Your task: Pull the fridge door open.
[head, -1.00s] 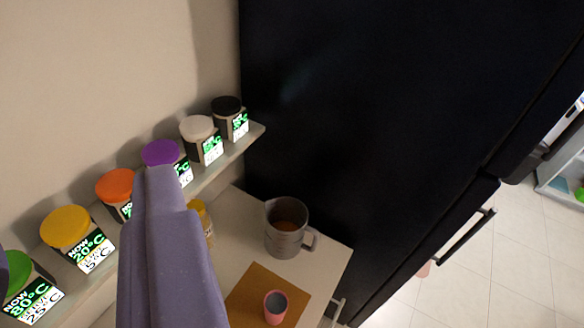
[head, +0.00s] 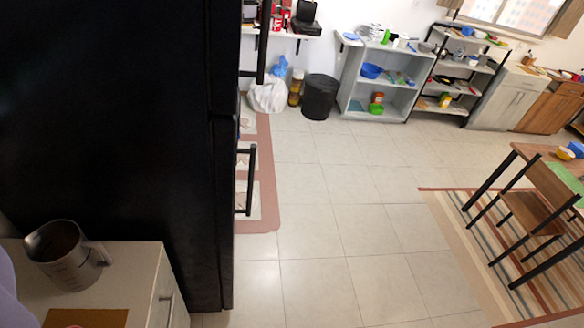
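The fridge (head: 110,120) is a tall black block on the left, seen mostly from its side. Its front faces right and shows as a narrow strip, with a seam between an upper and a lower door. Both doors look shut. The lower door has a vertical bar handle (head: 251,180), and the upper door has another bar handle (head: 262,40) cut off by the top edge. Only a lavender sliver of my arm shows at the lower left edge. My gripper's fingers are not visible, and nothing of mine touches the fridge in view.
A white counter (head: 140,262) with a grey measuring jug (head: 68,256) stands against the fridge's near side. A pink-edged mat (head: 262,200) lies before the fridge. The tiled floor (head: 330,230) is clear. A black bin (head: 320,97), shelves (head: 352,75) and a wooden table (head: 530,160) stand beyond.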

